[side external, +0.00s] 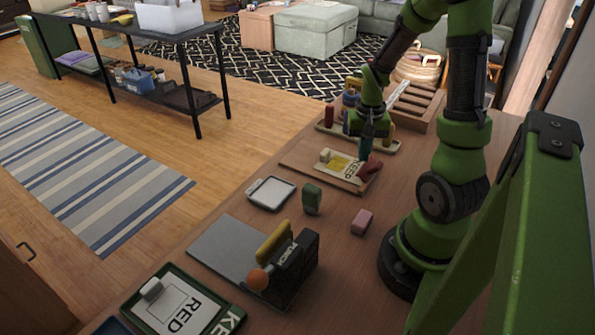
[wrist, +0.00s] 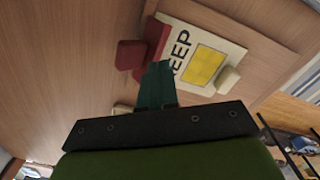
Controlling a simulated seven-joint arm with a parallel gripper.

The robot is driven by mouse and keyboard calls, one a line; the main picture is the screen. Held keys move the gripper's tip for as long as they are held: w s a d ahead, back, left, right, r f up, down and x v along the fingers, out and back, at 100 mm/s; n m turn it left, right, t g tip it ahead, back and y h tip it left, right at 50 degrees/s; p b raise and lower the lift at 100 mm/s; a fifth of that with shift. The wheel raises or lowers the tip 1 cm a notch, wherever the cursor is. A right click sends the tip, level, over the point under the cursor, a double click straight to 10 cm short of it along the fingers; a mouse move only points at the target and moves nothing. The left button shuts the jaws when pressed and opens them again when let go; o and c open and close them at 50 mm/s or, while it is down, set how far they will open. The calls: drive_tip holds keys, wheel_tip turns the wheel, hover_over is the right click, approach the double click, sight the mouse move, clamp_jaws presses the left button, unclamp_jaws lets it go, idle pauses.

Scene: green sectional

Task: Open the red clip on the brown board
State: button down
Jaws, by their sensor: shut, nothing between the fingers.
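The brown board (side external: 297,156) lies flat on the table and bears a cream sheet (side external: 341,164) with a yellow square. The sheet also shows in the wrist view (wrist: 222,42), with the letters EEP visible. The red clip (side external: 371,168) is at the board's right edge; the wrist view shows its red handle part (wrist: 130,54) and a red bar along the sheet's edge. I cannot tell whether its jaw is raised. My gripper (side external: 365,155) is shut and empty, pointing down right beside the clip. In the wrist view its teal fingertips (wrist: 158,68) overlap the clip's outline; contact is unclear.
A pale block (side external: 325,155) rests on the board. Behind is a tray with upright pieces (side external: 329,116) and a wooden divided box (side external: 416,104).

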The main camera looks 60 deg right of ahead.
wheel_tip(320, 180, up, 6)
idle(0.7)
drive_tip(key=shift+w+r, duration=0.1)
drive_tip(key=w+a+r+n+t+y, duration=0.1)
drive_tip(key=a+r+n+t, duration=0.2)
drive_tip(key=a+r, duration=0.3)
drive_tip(key=a+r+n+t+y, duration=0.1)
drive_tip(key=a+r+n+t, duration=0.3)
drive_tip(key=a, duration=1.3)
wheel_tip(320, 180, up, 3)
drive_tip(key=shift+w+a+f+n, duration=0.1)
drive_tip(key=shift+w+a+n, duration=0.05)
drive_tip(key=shift+w+n, duration=0.3)
